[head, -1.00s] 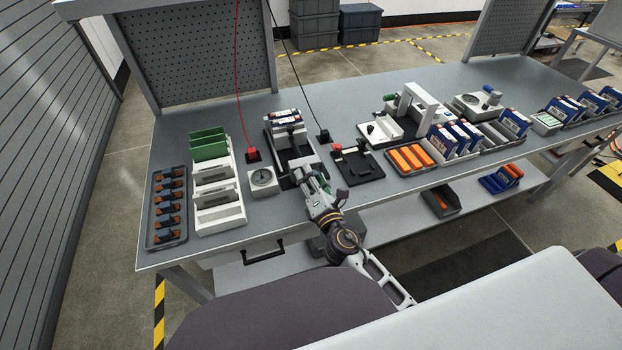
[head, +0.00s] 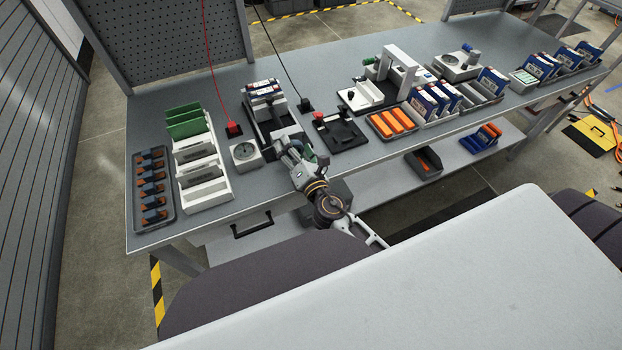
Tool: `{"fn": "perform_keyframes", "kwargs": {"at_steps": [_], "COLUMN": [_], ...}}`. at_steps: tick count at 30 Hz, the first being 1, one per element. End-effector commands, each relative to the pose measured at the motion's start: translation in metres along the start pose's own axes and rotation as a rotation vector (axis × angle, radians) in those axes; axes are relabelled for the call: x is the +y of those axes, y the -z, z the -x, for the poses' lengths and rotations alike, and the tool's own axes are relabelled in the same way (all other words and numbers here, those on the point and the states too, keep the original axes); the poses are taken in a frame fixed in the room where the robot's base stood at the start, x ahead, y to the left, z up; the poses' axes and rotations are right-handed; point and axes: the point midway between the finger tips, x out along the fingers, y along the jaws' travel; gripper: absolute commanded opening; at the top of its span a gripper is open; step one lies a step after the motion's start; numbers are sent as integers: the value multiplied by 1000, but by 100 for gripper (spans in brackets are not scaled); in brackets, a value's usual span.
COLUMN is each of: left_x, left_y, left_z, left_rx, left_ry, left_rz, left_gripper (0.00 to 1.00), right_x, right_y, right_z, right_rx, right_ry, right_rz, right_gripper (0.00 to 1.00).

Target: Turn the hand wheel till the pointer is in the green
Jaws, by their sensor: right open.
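A small square box with a round dial face (head: 244,153) stands on the bench, left of a black fixture. Its pointer and any green band are too small to read. A pale box with a round part and a dark blue upright knob (head: 456,66) stands at the back right. I cannot tell for sure whether this is the hand wheel. My right gripper (head: 287,148) is open at the front of the black fixture, to the right of the dial box. A green round part (head: 309,152) shows beside it, partly hidden. My left gripper is out of view.
A white rack (head: 217,181) with green boards and a dark tray (head: 166,211) stand left. A black plate with a red part (head: 343,134) and an orange-filled tray (head: 374,127) stand right.

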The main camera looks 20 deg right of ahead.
Motion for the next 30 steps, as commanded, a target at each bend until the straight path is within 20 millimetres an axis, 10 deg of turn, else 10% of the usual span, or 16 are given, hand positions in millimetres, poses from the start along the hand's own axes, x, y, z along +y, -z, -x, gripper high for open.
{"fn": "perform_keyframes", "kwargs": {"at_steps": [30], "left_x": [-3], "left_y": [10], "left_z": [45], "left_rx": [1], "left_ry": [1], "left_rz": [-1], "left_gripper": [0], "right_x": [5], "right_y": [0], "right_z": [0], "right_rx": [0], "right_ry": [-1], "right_rz": [644], "right_gripper": [78]}}
